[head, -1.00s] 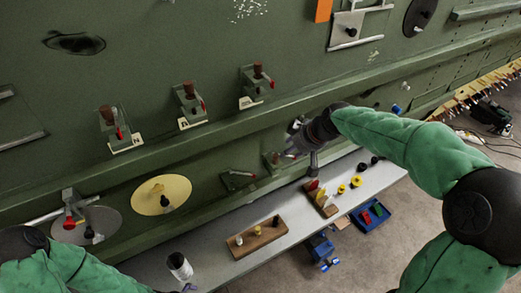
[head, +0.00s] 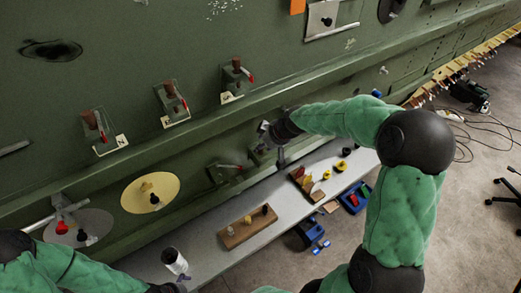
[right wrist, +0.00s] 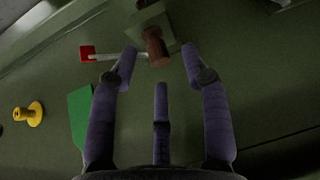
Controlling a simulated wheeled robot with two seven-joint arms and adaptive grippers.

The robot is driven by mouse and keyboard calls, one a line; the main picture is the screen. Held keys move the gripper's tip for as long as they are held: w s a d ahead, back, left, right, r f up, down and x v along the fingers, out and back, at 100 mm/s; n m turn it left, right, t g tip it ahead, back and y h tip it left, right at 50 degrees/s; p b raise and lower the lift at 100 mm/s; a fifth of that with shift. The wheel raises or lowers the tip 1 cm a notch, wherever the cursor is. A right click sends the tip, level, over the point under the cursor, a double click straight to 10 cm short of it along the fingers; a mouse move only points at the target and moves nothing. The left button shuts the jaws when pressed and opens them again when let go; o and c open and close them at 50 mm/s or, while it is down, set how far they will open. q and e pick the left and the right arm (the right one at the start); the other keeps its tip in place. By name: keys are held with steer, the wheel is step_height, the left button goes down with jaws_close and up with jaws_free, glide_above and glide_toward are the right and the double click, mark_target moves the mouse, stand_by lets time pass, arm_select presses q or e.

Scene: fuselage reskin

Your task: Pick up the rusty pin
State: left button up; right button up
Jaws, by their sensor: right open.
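In the right wrist view a rusty brown pin (right wrist: 155,47) sits in a green bracket on the panel, just ahead of my right gripper (right wrist: 159,62). The fingers are open, with one fingertip on each side of the pin's near end; I cannot tell whether they touch it. A lever with a red end (right wrist: 87,53) lies left of the pin. In the head view my right gripper (head: 268,138) is at the lower panel, and this pin is hidden or too small to make out. My left arm enters at bottom left; its gripper (head: 180,284) is mostly cut off.
Three similar rusty pins (head: 90,120) stand in labelled brackets on the upper panel. A grey bench (head: 200,262) below holds a wooden block (head: 248,228), a white cylinder (head: 174,261) and small parts. A yellow knob (right wrist: 29,114) shows in the wrist view.

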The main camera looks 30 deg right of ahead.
steer(key=shift+w+a+f, duration=0.1)
steer(key=shift+w+f, duration=0.25)
steer(key=shift+f, duration=0.15)
steer(key=shift+s, duration=0.15)
jaws_close()
steer(key=shift+r, duration=0.15)
